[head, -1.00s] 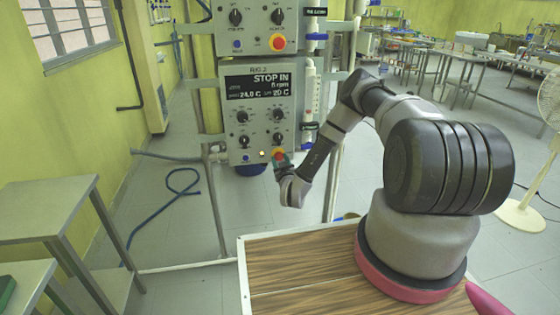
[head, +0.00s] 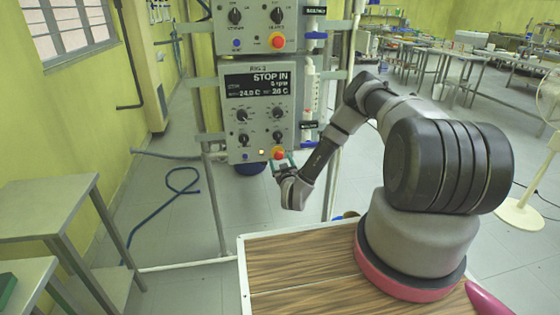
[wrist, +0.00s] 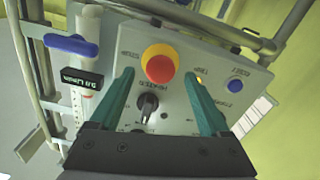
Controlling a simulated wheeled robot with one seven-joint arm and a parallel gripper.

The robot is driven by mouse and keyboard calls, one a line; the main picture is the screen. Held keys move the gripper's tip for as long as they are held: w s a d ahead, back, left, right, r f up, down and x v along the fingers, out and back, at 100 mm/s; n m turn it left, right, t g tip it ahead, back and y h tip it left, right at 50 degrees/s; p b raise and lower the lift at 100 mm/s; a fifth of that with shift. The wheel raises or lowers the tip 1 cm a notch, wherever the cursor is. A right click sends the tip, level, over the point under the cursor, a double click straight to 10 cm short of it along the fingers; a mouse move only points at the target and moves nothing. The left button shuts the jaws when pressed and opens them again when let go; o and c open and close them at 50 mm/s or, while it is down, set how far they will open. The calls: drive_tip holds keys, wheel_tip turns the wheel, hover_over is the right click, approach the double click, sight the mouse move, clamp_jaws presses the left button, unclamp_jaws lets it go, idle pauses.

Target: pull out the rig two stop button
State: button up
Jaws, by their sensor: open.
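The rig two control box (head: 258,115) has a dark display reading "STOP IN". Its red stop button with a yellow collar (head: 277,153) sits at the lower right of the panel. In the wrist view the stop button (wrist: 160,68) lies ahead, between and beyond the two green fingertips. My gripper (head: 282,166) is open, just below and in front of the button. Its fingers (wrist: 163,82) are spread on either side of the button's line, and nothing is held. Whether the fingertips reach the button's depth I cannot tell.
A black knob (wrist: 147,104) and a blue button (wrist: 236,86) are on the same panel. A blue valve handle (wrist: 70,45) and pipes stand beside it. Another control box (head: 270,28) with its own red button is above. A stool-like table (head: 45,205) stands left.

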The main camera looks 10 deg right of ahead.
drive_tip(key=s, duration=0.9)
drive_tip(key=shift+s, duration=0.35)
